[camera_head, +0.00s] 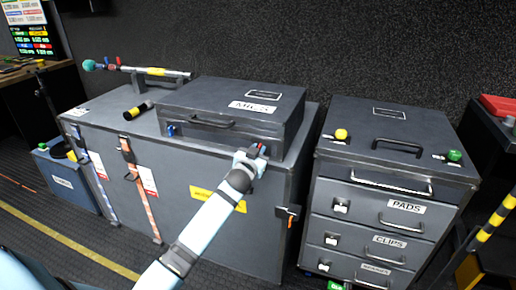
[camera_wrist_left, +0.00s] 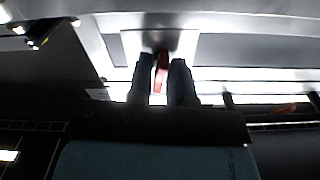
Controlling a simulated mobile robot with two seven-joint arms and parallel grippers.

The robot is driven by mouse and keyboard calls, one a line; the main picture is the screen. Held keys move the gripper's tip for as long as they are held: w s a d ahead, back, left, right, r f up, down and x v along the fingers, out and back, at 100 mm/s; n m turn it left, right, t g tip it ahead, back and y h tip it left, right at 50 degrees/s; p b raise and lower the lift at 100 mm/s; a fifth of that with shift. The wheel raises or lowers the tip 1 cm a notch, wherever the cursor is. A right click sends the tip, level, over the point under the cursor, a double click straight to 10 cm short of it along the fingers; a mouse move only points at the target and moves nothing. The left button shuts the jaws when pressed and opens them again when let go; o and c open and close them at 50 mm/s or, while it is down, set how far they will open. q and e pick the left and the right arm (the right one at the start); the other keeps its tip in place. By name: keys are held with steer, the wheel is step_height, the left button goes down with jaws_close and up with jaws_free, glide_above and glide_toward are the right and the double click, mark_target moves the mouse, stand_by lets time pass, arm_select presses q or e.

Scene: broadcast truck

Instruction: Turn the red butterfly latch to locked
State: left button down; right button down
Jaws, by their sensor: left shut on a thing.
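The red butterfly latch (camera_wrist_left: 161,70) shows in the left wrist view as a narrow red piece in front of a pale metal plate. The two dark fingers of my left gripper (camera_wrist_left: 161,84) stand on either side of it, shut on it. In the head view my left gripper (camera_head: 256,154) is at the front right of the grey case labelled MICS (camera_head: 262,92), just below its lid edge. The gripper hides most of the latch there. How far the latch is turned cannot be told. My right gripper is not in view.
The case stands on a larger grey trunk (camera_head: 180,166) with an orange strap (camera_head: 140,190). A blue latch (camera_head: 171,131) is at the case's front left. A drawer cabinet (camera_head: 385,175) stands close on the right. A microphone pole (camera_head: 150,71) lies behind.

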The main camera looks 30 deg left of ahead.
arm_select(q)
steer(key=m+p, duration=0.2)
steer(key=shift+r+m, duration=0.15)
steer(key=shift+m, duration=0.25)
steer(key=shift+m+p, duration=0.3)
steer(key=shift+m, duration=0.1)
steer(key=m+p, duration=0.2)
steer(key=m, duration=0.3)
steer(key=m+p, duration=0.1)
steer(key=m, duration=0.4)
steer(key=shift+p, duration=0.4)
steer(key=shift+m, duration=1)
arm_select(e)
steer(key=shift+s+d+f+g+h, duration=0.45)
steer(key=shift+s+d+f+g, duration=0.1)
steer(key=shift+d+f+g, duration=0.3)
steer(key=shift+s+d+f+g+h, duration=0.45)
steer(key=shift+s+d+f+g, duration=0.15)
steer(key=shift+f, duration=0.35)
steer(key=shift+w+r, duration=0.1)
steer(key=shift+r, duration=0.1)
arm_select(q)
steer(key=c, duration=1.2)
jaws_free()
steer(key=shift+c, duration=0.2)
